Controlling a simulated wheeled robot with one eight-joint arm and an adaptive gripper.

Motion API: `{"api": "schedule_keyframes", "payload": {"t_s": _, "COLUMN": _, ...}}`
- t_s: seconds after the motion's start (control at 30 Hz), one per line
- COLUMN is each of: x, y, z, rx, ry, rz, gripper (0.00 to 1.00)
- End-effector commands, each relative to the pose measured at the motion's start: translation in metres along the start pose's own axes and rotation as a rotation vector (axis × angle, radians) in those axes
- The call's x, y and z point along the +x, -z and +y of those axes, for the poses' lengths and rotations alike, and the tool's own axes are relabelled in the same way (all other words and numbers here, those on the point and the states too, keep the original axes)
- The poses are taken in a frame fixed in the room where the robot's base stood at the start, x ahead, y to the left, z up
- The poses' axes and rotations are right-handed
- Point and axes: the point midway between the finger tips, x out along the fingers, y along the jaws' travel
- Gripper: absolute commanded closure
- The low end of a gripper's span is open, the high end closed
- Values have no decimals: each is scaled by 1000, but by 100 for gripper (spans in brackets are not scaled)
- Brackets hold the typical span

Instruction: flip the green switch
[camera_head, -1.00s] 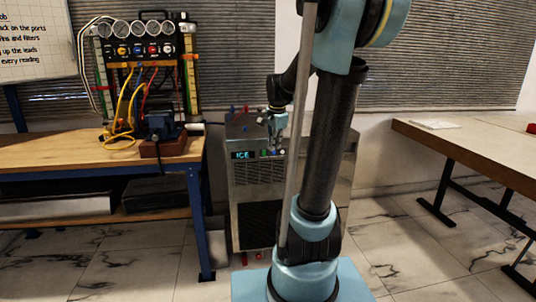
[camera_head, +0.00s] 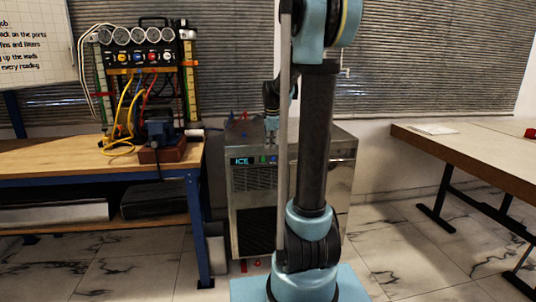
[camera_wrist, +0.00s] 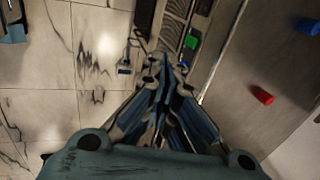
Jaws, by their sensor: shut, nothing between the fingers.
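The green switch (camera_head: 263,160) is on the upper front panel of the steel ice machine (camera_head: 341,170), right of the lit "ICE" display (camera_head: 242,161). It also shows as a green block in the wrist view (camera_wrist: 191,42), ahead of and a little right of my fingertips. Which way it is set I cannot tell. My gripper (camera_head: 271,142) points down at the machine's front top edge, just above the panel. In the wrist view my gripper (camera_wrist: 166,64) is shut and empty, with a visible gap to the switch.
A blue knob (camera_wrist: 307,26) and a red knob (camera_wrist: 262,97) stand on the machine's top. A wooden bench (camera_head: 60,155) with a gauge rig (camera_head: 140,55) is left, another table (camera_head: 480,155) right. Marble floor shows between them.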

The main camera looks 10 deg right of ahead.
Motion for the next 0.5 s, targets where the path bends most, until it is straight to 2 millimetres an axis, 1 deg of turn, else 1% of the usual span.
{"api": "schedule_keyframes", "payload": {"t_s": 0.17, "x": 22, "y": 0, "z": 0, "rx": 0, "ry": 0, "rz": 0, "gripper": 100}}
{"api": "schedule_keyframes", "payload": {"t_s": 0.5, "x": 76, "y": 0, "z": 0, "rx": -1, "ry": 0, "rz": 0, "gripper": 100}}
